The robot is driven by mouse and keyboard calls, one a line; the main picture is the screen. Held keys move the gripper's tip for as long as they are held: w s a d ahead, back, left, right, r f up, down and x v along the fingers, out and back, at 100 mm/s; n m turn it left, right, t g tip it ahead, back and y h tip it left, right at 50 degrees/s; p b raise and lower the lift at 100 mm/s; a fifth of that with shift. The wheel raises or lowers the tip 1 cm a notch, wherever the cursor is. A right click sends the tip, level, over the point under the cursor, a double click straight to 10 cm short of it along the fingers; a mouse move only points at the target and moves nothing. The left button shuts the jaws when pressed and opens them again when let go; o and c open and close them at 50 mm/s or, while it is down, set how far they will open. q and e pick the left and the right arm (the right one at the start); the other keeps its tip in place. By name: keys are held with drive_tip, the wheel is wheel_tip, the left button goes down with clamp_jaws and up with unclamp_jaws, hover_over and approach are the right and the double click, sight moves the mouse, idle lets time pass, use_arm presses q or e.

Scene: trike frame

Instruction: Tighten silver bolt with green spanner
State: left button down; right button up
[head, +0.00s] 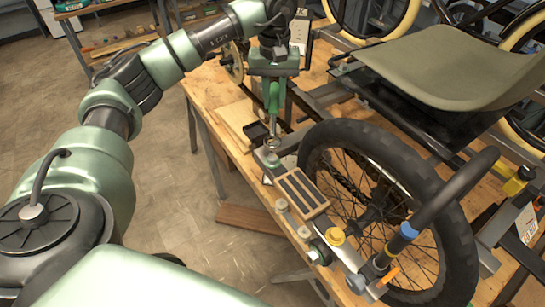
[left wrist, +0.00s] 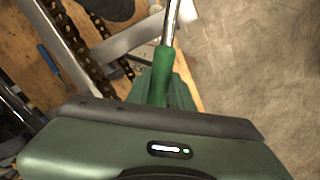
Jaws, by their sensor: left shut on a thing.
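My left gripper (head: 273,82) is above the workbench, pointing down, shut on the green spanner (head: 274,98). The spanner hangs nearly upright below the jaws, its silver shaft reaching down to a ring-like end near the metal frame bar at the bench's left edge. In the left wrist view, the spanner's green handle (left wrist: 155,82) comes out beside the gripper, and its silver shaft runs up out of the picture. I cannot make out the silver bolt clearly, nor whether the spanner end touches it. My right gripper is not in view.
A large black-tyred wheel (head: 448,218) stands right of the spanner, with a green-grey seat (head: 455,65) above it. A slotted wooden tray (head: 302,194) and small parts lie along the near bench edge. A chain (left wrist: 67,32) shows in the wrist view. The floor to the left is open.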

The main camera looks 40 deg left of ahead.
use_arm(q)
drive_tip(key=shift+r, duration=0.65)
